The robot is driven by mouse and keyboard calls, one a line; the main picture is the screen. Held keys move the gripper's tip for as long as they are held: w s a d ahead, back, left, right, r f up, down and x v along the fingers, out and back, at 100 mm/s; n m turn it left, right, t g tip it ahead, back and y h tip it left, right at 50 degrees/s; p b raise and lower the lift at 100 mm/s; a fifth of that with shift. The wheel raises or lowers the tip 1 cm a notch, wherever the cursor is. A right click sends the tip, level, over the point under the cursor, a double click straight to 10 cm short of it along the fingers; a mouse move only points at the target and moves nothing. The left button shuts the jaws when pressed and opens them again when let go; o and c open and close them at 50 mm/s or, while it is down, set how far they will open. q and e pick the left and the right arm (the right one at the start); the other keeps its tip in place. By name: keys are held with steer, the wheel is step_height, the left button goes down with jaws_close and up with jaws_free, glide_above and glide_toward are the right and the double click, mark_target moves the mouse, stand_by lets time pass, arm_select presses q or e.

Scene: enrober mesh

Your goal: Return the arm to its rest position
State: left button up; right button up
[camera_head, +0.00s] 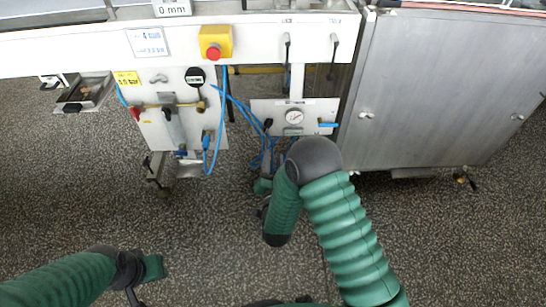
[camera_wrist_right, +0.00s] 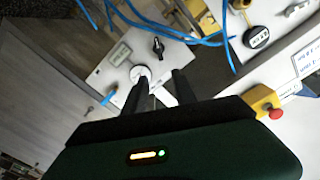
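My right arm (camera_head: 345,235), green and ribbed, comes in from the lower right and bends at a dark joint below the gauge panel. Its gripper (camera_head: 263,190) is mostly hidden behind the forearm in the head view. In the right wrist view the right gripper (camera_wrist_right: 161,78) shows two dark fingers standing apart with nothing held between them. They point toward the gauge panel. My left arm (camera_head: 60,280) lies low at the lower left over the floor. Its gripper end is small and dark near the bottom edge, and its fingers are not clear.
The gauge panel (camera_head: 264,112) hangs under the white machine frame (camera_head: 275,35), with blue hoses (camera_head: 222,130) beside it. A red emergency button on a yellow box (camera_head: 216,43) is above. A steel cabinet (camera_head: 440,90) stands right. The speckled floor (camera_head: 70,190) is clear at left.

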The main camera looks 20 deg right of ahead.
stand_by(0.3)
steer(key=s+d+r+n+g+y, duration=0.1)
steer(key=s+n+g+y, duration=0.35)
steer(key=s, duration=0.75)
steer(key=s+n+g+y, duration=0.1)
steer(key=s+n+g, duration=0.4)
steer(key=s+g, duration=0.65)
step_height(320, 180, up, 34)
steer(key=s+t+p, duration=0.1)
steer(key=p, duration=3.3)
steer(key=shift+s, duration=0.35)
steer(key=shift+r+m+h, duration=0.1)
steer(key=shift+m+h, duration=0.15)
